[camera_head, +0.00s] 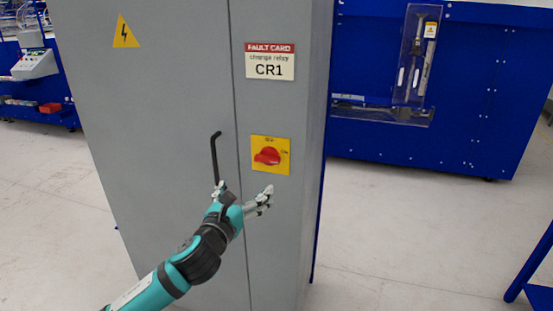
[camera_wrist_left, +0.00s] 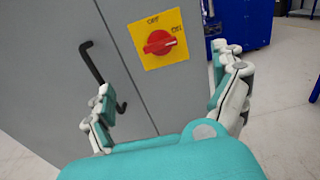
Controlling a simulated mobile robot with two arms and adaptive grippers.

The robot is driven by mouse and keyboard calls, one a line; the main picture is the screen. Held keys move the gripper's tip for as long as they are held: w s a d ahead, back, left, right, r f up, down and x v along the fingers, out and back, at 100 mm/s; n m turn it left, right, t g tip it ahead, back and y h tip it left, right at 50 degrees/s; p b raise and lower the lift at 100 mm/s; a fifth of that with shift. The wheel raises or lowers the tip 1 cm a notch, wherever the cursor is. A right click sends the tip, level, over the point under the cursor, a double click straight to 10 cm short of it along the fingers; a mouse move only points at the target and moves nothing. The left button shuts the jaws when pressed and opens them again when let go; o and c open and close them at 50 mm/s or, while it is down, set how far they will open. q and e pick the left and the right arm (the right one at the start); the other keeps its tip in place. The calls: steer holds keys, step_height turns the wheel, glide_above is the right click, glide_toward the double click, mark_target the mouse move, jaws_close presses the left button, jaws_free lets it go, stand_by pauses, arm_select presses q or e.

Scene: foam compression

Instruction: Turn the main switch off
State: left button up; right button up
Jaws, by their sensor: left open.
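The main switch is a red rotary knob (camera_head: 267,156) on a yellow plate (camera_head: 285,168), on the right door of a grey cabinet (camera_head: 170,90). The knob also shows in the left wrist view (camera_wrist_left: 159,42), with OFF printed above it and ON to its right. Its handle lies roughly sideways, toward the ON mark. My left gripper (camera_head: 243,198) is open and empty, below and a little left of the switch, apart from it. In the left wrist view its fingers (camera_wrist_left: 168,95) are spread wide below the plate. My right gripper is not in view.
A black door handle (camera_head: 215,158) stands out left of the switch, close to my left gripper. A fault card (camera_head: 270,62) reading CR1 is above the switch. A blue workbench (camera_head: 430,100) stands at the right behind; a blue frame (camera_head: 530,265) is at the lower right.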

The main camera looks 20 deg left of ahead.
arm_select(q)
steer(key=p, duration=0.1)
glide_toward(266, 160)
steer(key=w+p, duration=0.1)
steer(key=w, duration=0.8)
steer(key=shift+d, duration=0.1)
steer(key=shift+w+d, duration=0.1)
steer(key=shift+w, duration=0.35)
steer(key=shift+c, duration=1.5)
steer(key=c, duration=0.9)
steer(key=shift+o, duration=0.2)
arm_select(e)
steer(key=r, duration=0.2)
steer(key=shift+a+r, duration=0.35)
